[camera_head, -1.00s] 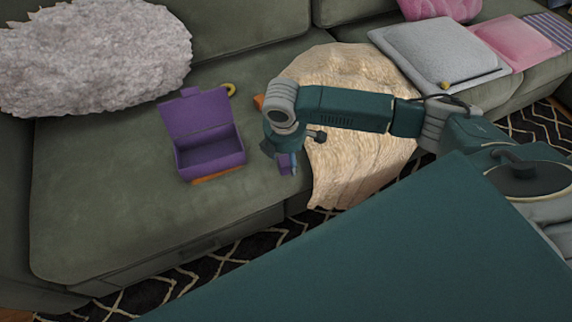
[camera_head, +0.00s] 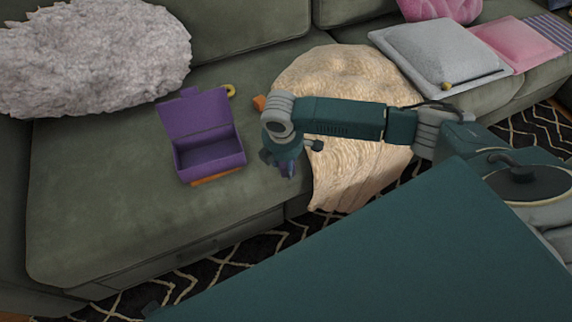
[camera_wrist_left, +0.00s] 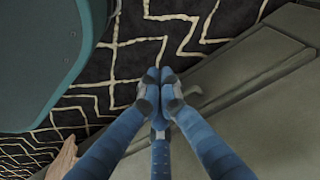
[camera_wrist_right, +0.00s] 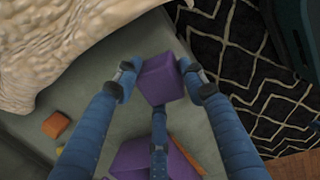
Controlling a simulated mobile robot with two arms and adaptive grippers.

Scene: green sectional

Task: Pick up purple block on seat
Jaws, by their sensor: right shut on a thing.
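The purple block (camera_wrist_right: 160,78) is between the fingers of my right gripper (camera_wrist_right: 160,82), which is shut on it. In the right wrist view the block is over the seat's front edge, close to the cream throw. In the head view my right gripper (camera_head: 289,168) points down by the throw and hides most of the block. My left gripper (camera_wrist_left: 160,82) has its fingertips together with nothing visible between them. It is above the seat's front edge and the rug.
An open purple box (camera_head: 209,151) stands on the green seat (camera_head: 100,200), left of my right gripper. An orange block (camera_wrist_right: 55,125) lies near the cream throw (camera_head: 345,80). A yellow ring (camera_head: 231,90) lies behind the box. The seat's front left is clear.

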